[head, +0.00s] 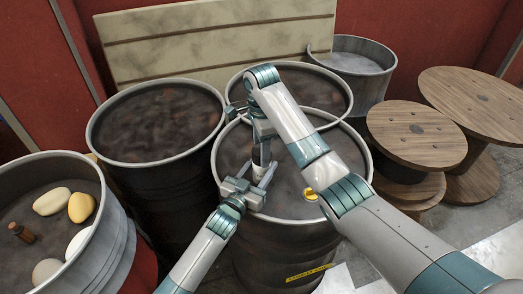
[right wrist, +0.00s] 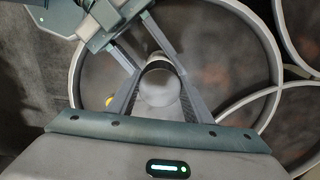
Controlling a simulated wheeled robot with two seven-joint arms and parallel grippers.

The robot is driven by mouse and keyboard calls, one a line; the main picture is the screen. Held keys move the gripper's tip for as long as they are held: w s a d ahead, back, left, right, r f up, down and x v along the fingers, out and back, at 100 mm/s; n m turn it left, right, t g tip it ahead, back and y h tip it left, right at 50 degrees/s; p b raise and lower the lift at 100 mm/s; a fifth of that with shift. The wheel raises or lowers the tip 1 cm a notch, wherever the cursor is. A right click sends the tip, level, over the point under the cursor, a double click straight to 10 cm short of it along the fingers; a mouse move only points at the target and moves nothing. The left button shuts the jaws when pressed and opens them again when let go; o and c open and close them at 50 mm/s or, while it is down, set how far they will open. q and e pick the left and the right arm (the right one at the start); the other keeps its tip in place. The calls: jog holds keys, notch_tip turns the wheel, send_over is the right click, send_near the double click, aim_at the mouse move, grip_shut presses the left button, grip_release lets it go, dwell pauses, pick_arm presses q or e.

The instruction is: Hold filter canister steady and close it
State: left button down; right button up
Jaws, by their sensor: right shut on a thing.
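The filter canister (head: 261,153) is a small grey cylinder standing upright above the front drum, between my two grippers. Its round top (right wrist: 158,83) shows in the right wrist view. My left gripper (head: 257,180) has its fingers on both sides of the lower part, seemingly touching it; the fingers also show in the right wrist view (right wrist: 160,68). My right gripper (head: 262,137) comes from above and is shut on the upper end, a finger on each side (right wrist: 158,98). The contact is partly hidden in the head view. I cannot tell whether the lid is tight.
The front drum (head: 219,160) lies beneath both grippers, with a small yellow object (head: 310,194) at its right. Other drums stand left (head: 92,128) and behind (head: 350,88). A left drum (head: 100,215) holds several stones and a brown bottle (head: 22,233). Wooden spools (head: 416,130) stand right.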

jog(key=m, duration=0.4)
jog(key=shift+m, duration=0.3)
jog(key=m, duration=0.5)
jog(key=shift+w, duration=0.1)
jog(key=o, duration=1)
jog(key=shift+d+r, duration=0.15)
jog(key=shift+r, duration=2.1)
